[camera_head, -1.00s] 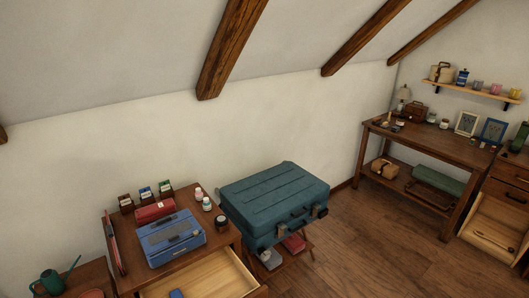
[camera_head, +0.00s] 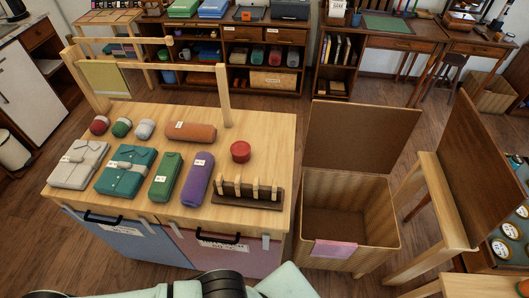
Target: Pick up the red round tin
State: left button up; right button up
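A red round tin (camera_head: 240,151) stands on the light wooden table (camera_head: 262,124), toward its right side. It is right of an orange-brown roll (camera_head: 190,131) and behind a dark rack with pale pegs (camera_head: 247,193). A purple roll (camera_head: 197,180) lies to its left and nearer. The tin's top is uncovered and nothing touches it. Neither of my grippers shows; only a part of my own arm is at the bottom edge.
An open wicker hamper (camera_head: 347,222) with a pink cloth (camera_head: 335,249) stands right of the table. A wooden chair (camera_head: 440,195) is further right. A green roll (camera_head: 165,177), folded clothes (camera_head: 126,170) and small balls share the tabletop. Shelves line the back.

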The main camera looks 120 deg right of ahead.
aim_at(245, 160)
jog(key=z, duration=4)
